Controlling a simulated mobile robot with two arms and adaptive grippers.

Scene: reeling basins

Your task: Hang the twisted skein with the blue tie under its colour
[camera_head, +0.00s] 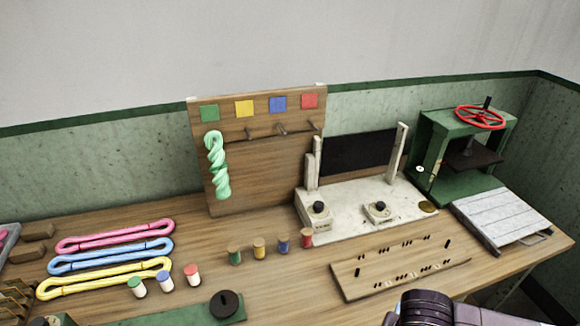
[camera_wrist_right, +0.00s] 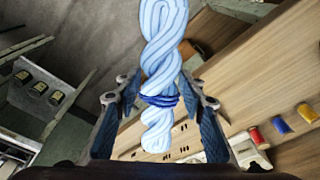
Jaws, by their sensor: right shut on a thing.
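In the right wrist view, my right gripper (camera_wrist_right: 158,98) is shut on a pale blue twisted skein (camera_wrist_right: 162,40). A dark blue tie (camera_wrist_right: 160,100) wraps it between the fingers, and its short end points down in the picture. The head view does not show this skein. A wooden board (camera_head: 230,160) there carries green (camera_head: 209,112), yellow (camera_head: 244,108), blue (camera_head: 278,104) and red (camera_head: 309,101) squares. A green twisted skein (camera_head: 216,165) hangs under the green square. The pegs under yellow (camera_head: 250,133), blue (camera_head: 282,129) and red (camera_head: 314,126) are bare. My left gripper is out of view.
Small spools (camera_head: 259,248) stand before the board. A pale basin unit (camera_head: 345,215) with posts is to its right, then a green press (camera_head: 460,160). A pegged plank (camera_head: 395,275) lies in front. Pink, blue and yellow loose skeins (camera_head: 110,255) lie at left.

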